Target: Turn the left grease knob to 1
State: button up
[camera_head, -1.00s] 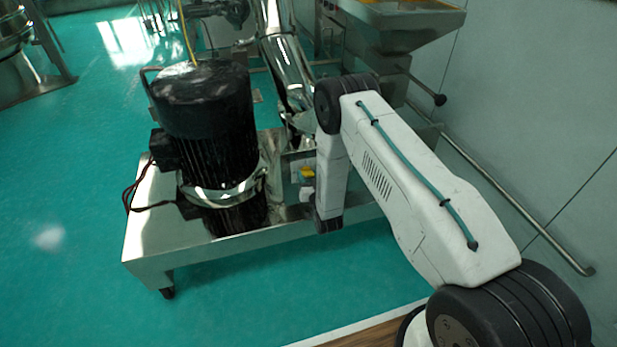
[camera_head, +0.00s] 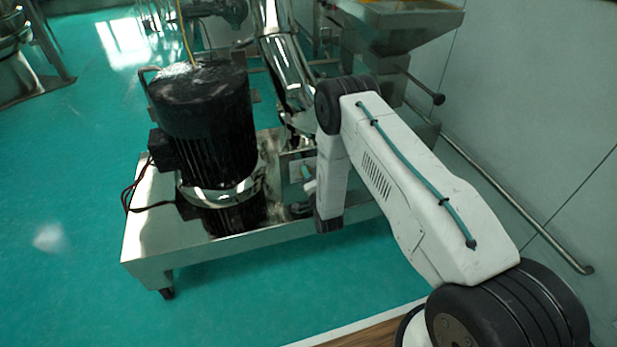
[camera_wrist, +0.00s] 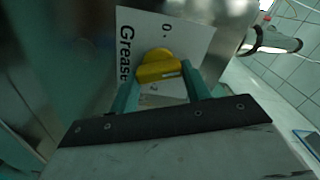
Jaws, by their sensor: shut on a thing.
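In the wrist view a yellow knob (camera_wrist: 158,66) sits on a white label (camera_wrist: 190,40) that reads "Grease", with a 0 above the knob and a 2 below it in the picture. The knob's raised bar lies nearly level across the picture, its right end slightly higher. My gripper (camera_wrist: 160,76) has its two teal fingers on either side of the bar and is shut on the knob. No 1 can be read on the label.
A black motor (camera_head: 203,125) stands on a steel platform (camera_head: 140,245) left of my arm. A polished steel pipe (camera_head: 285,65) rises behind the arm. A steel hopper (camera_head: 400,25) is at the back right, with a wall at right. The teal floor in front is clear.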

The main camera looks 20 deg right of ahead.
jog(key=shift+f+m, duration=0.1)
jog(key=shift+m, duration=2.1)
jog(key=o, duration=1)
jog(key=s, duration=0.8)
